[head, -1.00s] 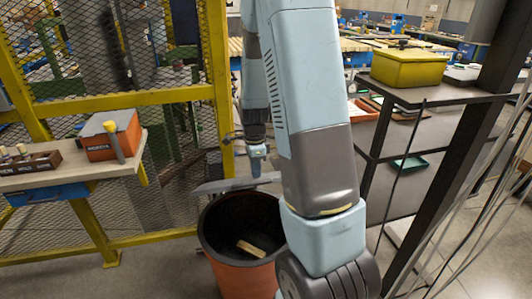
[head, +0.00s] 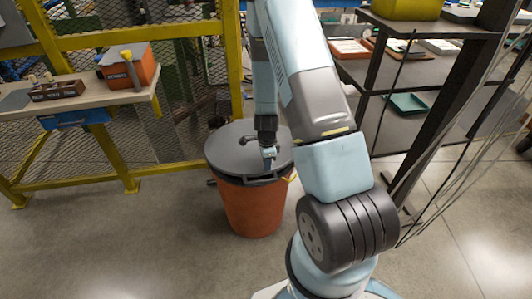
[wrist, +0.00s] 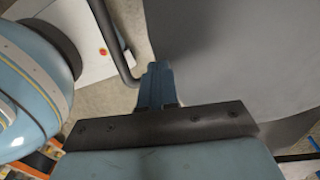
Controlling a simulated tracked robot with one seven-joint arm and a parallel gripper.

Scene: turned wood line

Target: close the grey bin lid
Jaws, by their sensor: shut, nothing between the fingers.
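The grey lid (head: 233,148) lies over the top of the orange bin (head: 252,208) in the head view and covers its opening. It looks flat on the rim, with no clear gap. My gripper (head: 269,160) is shut and empty, pointing down at the lid's near right part. It is at or very near the lid's surface; I cannot tell whether it touches. In the wrist view my gripper (wrist: 157,68) has its fingers together beside the broad grey lid (wrist: 235,55). The inside of the bin is hidden.
A yellow mesh fence (head: 170,88) stands behind and left of the bin. A bench (head: 70,103) with an orange box (head: 140,66) is at the left. A dark shelf (head: 385,118) stands at the right. The floor in front left is clear.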

